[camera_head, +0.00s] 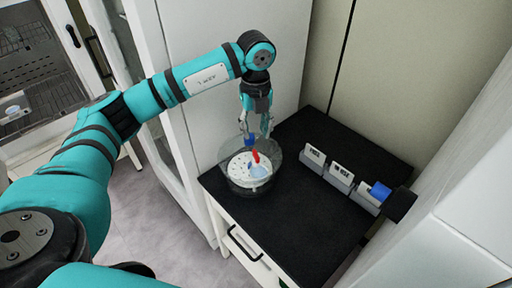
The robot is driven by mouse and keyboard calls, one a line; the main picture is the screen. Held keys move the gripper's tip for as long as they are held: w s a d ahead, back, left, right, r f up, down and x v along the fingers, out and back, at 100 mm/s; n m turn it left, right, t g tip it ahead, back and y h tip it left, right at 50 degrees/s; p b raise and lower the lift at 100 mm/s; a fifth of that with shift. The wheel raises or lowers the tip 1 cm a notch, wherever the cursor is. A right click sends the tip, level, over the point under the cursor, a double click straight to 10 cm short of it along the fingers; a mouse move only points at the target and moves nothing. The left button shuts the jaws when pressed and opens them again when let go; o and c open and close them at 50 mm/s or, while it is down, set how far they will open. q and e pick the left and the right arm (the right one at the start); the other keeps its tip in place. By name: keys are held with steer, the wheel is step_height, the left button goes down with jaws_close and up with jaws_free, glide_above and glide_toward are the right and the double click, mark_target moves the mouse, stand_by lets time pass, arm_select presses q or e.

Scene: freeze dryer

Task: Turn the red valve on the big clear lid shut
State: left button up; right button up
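The big clear lid (274,177) is a round see-through shape at the left end of the black counter. A white disc with small dark holes shows through it. The red valve (256,157) stands up near its middle, slightly tilted, with a blue part (249,141) just above and to its left. My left gripper (256,133) points down right above the valve. Its two fingers are spread apart, and I see nothing held between them. Whether a fingertip touches the blue part or the valve, I cannot tell. My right gripper is not in view.
Several labelled white boxes (341,177) stand in a row on the black counter (290,225), right of the lid. A blue cylinder (380,191) and a black part are at the row's end. White cabinets and walls bound the counter. Its front middle is clear.

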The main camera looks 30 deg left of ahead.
mark_target(256, 154)
arm_select(q)
step_height(256, 154, down, 8)
steer(key=shift+r+p, duration=0.1)
steer(key=shift+p, duration=0.9)
steer(key=shift+f, duration=0.65)
jaws_close()
